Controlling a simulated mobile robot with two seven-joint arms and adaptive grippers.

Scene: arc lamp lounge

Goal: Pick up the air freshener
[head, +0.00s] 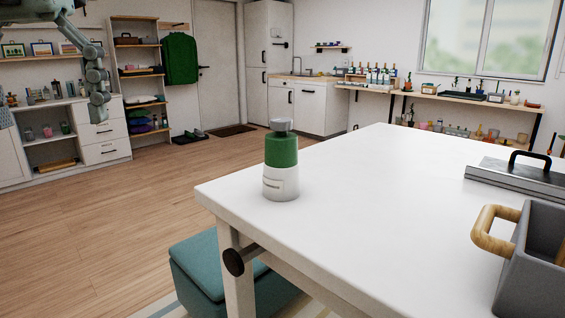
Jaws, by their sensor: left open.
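The air freshener (281,160) stands upright near the left corner of the white table (390,200). It has a white lower part with a label, a green upper part and a grey cap. Nothing touches it but the table top. My left gripper (99,112) hangs at the upper left of the head view, well to the left of the air freshener and apart from it. It is small in the picture and holds nothing that I can see. My right gripper is not in view.
A grey bin with a wooden handle (494,228) and a metal case with a black handle (510,170) stand at the table's right. A teal stool (205,270) is beneath the left edge. The table top around the air freshener is clear.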

